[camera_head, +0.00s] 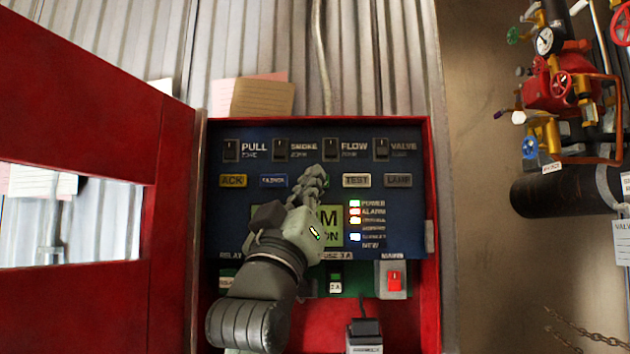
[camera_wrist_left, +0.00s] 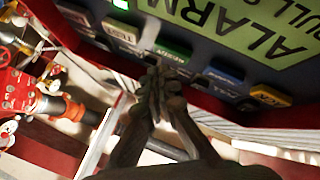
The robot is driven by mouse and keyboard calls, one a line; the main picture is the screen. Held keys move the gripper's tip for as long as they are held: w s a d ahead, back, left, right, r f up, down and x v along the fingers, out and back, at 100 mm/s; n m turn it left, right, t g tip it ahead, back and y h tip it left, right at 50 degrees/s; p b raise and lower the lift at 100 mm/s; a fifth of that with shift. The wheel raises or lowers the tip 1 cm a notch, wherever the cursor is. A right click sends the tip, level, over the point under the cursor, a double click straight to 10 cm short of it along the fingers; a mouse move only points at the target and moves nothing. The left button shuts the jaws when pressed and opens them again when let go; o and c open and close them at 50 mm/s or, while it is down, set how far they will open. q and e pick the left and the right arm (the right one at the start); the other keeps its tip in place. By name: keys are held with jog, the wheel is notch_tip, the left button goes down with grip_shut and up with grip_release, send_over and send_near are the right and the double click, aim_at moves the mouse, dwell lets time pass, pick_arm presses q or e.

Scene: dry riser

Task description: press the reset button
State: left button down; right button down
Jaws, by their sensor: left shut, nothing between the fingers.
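The open red alarm cabinet holds a dark blue control panel (camera_head: 236,205) with a row of labelled buttons. A green button (camera_wrist_left: 173,51) sits between the TEST button (camera_head: 356,181) and the blue SILENCE button (camera_head: 273,181); its label is not readable. In the head view my left arm mostly hides it. My left gripper (camera_head: 318,175) is shut and empty, its fingertips in front of the button row at the green button. In the left wrist view the fingertips (camera_wrist_left: 158,74) lie right beside the green button's lower edge; I cannot tell whether they touch. My right gripper is out of view.
A yellow ACK button (camera_head: 232,181) and LAMP button (camera_head: 398,181) flank the row. The lit display (camera_head: 331,222) is partly hidden and reads ALARM. A red MAINS switch (camera_head: 394,281) sits below. The red cabinet door (camera_head: 75,90) stands open at left. Red valve pipework (camera_head: 560,90) is at right.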

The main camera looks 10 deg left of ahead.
pick_arm(q)
jog(key=shift+w, duration=0.15)
jog(key=shift+w+a, duration=0.1)
jog(key=shift+w, duration=0.2)
jog(key=shift+w+a+p, duration=0.1)
jog(key=shift+w+p, duration=0.3)
jog(key=shift+w, duration=0.1)
dwell(0.7)
jog(key=shift+s, duration=0.1)
jog(key=shift+s+d, duration=0.2)
jog(key=shift+s, duration=0.65)
jog(key=s, duration=0.2)
jog(key=s+d, duration=0.1)
jog(key=s, duration=0.2)
jog(key=shift+p, duration=0.35)
